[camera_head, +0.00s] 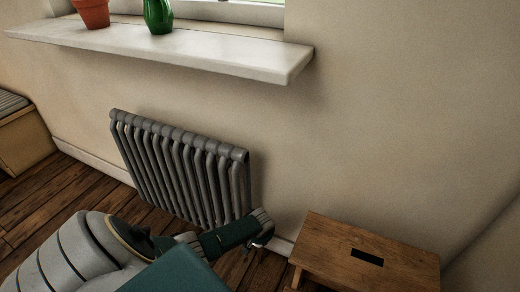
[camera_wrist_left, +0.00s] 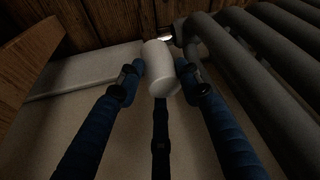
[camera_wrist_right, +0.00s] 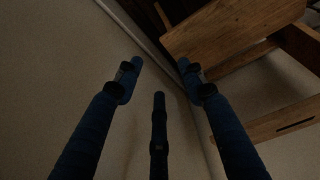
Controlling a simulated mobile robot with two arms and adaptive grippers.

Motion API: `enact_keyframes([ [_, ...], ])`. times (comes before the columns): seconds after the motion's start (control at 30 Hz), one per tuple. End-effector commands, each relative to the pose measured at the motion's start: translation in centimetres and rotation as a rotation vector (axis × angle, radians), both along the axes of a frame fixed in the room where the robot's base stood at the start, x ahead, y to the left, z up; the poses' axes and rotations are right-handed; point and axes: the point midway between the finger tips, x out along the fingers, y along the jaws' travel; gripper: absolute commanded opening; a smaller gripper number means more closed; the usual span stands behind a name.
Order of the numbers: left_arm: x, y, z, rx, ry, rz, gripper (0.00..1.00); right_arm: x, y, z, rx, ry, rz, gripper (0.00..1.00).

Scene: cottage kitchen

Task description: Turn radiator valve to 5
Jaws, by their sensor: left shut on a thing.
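The radiator valve knob (camera_wrist_left: 162,70) is a plain white cylinder in the left wrist view, beside the grey radiator (camera_wrist_left: 240,60). My left gripper (camera_wrist_left: 160,66) has one finger on each side of the knob and is shut on it. No numbers can be read on the knob. In the head view the radiator (camera_head: 180,165) hangs under the window sill, and my left gripper (camera_head: 262,232) is at its lower right end, where the knob is hidden. My right gripper (camera_wrist_right: 159,64) is open and empty, close to a wall in the right wrist view.
A wooden stool (camera_head: 330,242) with a slot in its top stands right of the radiator; it also shows in the right wrist view (camera_wrist_right: 225,30). The white sill (camera_head: 180,44) holds a terracotta pot (camera_head: 92,12) and a green vase (camera_head: 158,16). A wooden box-like bench (camera_head: 22,140) is at left.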

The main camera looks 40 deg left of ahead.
Motion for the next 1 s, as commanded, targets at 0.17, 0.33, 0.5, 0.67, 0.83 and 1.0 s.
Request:
enact_keyframes([
  [0.17,-0.9,1.0,-0.3,0.015,0.018,0.007,0.09,0.0,0.0,0.0,0.000,0.000,0.000,0.40],
  [0.33,-0.7,0.9,-0.2,0.013,0.015,0.008,0.50,0.0,0.0,0.0,0.000,0.000,0.000,0.40],
  [0.5,-0.5,0.7,-0.2,0.010,0.012,0.007,0.50,0.1,0.0,0.0,0.000,-0.003,0.000,0.40],
  [0.67,-0.3,0.5,-0.3,0.008,0.008,0.044,0.50,0.1,0.0,-0.4,0.001,-0.003,-0.001,0.40],
  [0.83,0.0,0.2,-0.5,0.005,0.003,0.185,0.50,0.1,0.0,-1.8,0.001,-0.002,-0.001,0.40],
  [1.0,0.3,0.2,-0.7,0.005,0.001,0.407,0.50,0.1,0.0,-4.3,0.000,-0.002,0.000,0.40],
])
